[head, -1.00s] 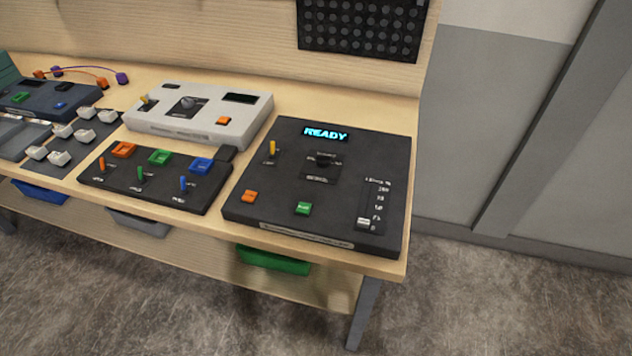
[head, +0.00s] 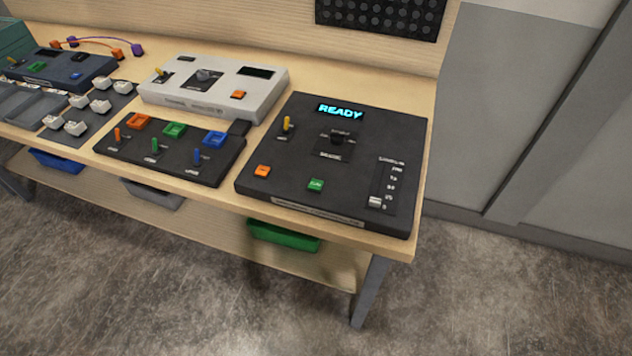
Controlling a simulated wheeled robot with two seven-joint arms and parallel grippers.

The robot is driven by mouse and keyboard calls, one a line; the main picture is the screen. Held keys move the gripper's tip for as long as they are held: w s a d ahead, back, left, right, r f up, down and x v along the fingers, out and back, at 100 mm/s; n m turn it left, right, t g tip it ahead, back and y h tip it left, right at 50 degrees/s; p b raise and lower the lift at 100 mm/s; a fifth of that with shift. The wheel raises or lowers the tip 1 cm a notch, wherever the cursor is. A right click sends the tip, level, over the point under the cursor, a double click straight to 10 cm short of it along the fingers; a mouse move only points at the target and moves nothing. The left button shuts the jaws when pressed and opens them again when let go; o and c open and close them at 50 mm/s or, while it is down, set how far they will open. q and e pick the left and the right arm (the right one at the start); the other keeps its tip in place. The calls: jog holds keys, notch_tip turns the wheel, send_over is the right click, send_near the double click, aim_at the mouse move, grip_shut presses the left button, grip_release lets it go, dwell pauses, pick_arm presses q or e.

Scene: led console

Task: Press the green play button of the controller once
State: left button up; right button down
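The black controller (head: 290,185) lies at the right end of the wooden table. Its lit display (head: 341,111) reads READY in cyan. The green button (head: 316,185) is near its front edge, right of an orange button (head: 262,171). A yellow toggle (head: 287,124), a black knob (head: 337,138) and a slider with a white handle (head: 375,202) are also on its top. The slider handle is at the low end of its scale. Neither of my grippers is in the head view.
A black panel with three coloured toggles (head: 180,178) and a light grey console (head: 190,103) stand left of the controller. A dark blue console (head: 75,75) is farther left. Bins, including a green one (head: 284,236), hang below the tabletop (head: 425,190). Floor in front is clear.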

pick_arm(q)
grip_shut()
dwell(1.3)
